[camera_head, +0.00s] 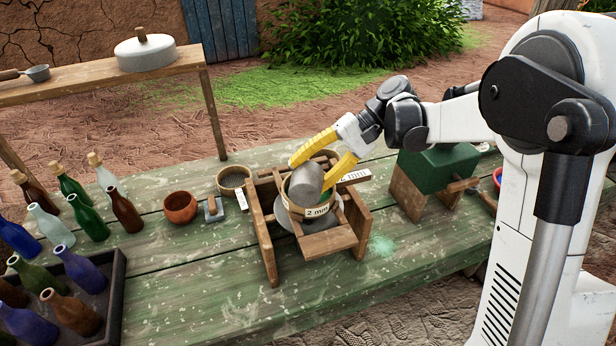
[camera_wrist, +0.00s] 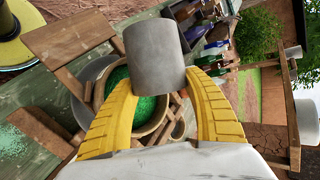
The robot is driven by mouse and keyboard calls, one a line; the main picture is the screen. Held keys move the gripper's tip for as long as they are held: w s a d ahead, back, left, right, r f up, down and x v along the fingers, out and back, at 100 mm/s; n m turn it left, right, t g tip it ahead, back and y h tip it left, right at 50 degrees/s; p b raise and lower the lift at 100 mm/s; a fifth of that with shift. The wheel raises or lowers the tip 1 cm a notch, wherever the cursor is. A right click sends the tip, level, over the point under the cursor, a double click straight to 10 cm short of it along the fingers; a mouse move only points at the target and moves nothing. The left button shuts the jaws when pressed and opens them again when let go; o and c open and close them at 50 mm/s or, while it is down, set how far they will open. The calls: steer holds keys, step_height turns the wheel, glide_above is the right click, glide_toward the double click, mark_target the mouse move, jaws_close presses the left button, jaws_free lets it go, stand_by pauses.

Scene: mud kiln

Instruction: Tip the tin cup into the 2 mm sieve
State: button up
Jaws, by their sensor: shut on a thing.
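The tin cup (camera_head: 306,182) is a plain grey metal cylinder. My gripper (camera_head: 328,160) has yellow fingers shut around the cup, which is tilted over the 2 mm sieve (camera_head: 318,212). In the wrist view my gripper (camera_wrist: 160,105) holds the tin cup (camera_wrist: 155,55) between its fingers. The sieve (camera_wrist: 150,128) there holds green grains. The sieve is a round band labelled "2 mm", sitting in a wooden stand (camera_head: 262,232) above a grey pan (camera_head: 284,220). The cup's mouth and any contents left inside are hidden.
Several bottles (camera_head: 85,215) and a dark crate (camera_head: 115,290) stand at the left. A clay bowl (camera_head: 181,207) and another round sieve (camera_head: 233,178) lie left of the stand. A green box on wooden supports (camera_head: 437,168) is at the right. Green powder (camera_head: 382,246) lies on the table.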

steer(key=shift+w+m+g+b, duration=0.3)
steer(key=shift+m+g+b, duration=0.2)
steer(key=shift+g, duration=0.3)
